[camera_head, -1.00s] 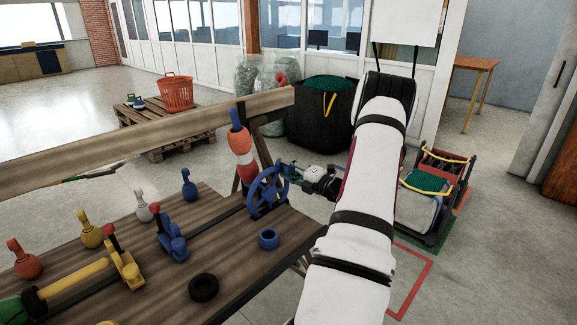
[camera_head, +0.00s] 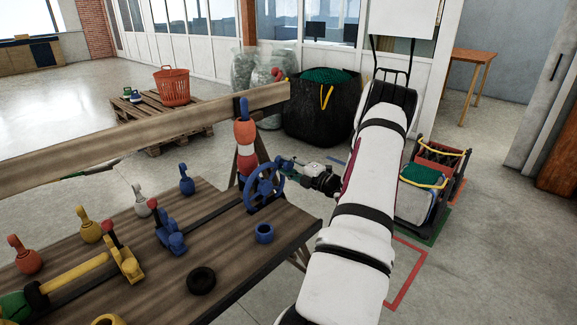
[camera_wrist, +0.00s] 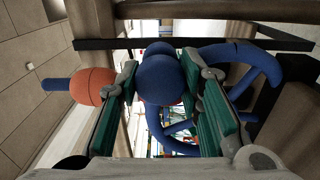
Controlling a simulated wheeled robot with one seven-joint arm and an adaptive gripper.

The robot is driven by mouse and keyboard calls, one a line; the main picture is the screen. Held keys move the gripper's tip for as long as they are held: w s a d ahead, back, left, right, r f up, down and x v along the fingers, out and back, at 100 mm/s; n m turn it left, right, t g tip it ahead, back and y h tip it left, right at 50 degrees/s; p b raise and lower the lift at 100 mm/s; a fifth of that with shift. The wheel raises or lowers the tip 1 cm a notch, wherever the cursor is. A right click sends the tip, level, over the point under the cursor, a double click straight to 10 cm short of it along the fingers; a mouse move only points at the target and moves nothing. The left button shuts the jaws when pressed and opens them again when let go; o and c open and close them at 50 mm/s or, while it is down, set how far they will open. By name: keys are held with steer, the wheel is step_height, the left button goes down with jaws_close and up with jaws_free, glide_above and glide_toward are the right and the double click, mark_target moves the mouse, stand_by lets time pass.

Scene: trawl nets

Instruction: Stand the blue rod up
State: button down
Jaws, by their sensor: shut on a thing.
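The blue rod (camera_head: 244,106) carries orange and white floats and stands nearly upright at the table's far edge, beside the wooden beam. Its blue end also shows at the left of the wrist view (camera_wrist: 55,85), outside my jaws. A blue spoked wheel (camera_head: 264,168) stands next to its lower part and partly hides it. My gripper (camera_head: 287,166) is at the wheel's right side. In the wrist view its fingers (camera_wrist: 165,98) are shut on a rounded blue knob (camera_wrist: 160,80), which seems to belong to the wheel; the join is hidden.
The wooden beam (camera_head: 130,140) crosses behind the table (camera_head: 225,240). A blue ring (camera_head: 264,233), a black ring (camera_head: 201,280) and several coloured levers are on the table. A black bag (camera_head: 315,110) and a crate trolley (camera_head: 425,190) stand on the floor beyond.

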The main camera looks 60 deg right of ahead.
steer(key=shift+s+f, duration=0.1)
steer(key=shift+f, duration=0.05)
steer(key=c, duration=1.1)
jaws_free()
steer(key=v, duration=1.2)
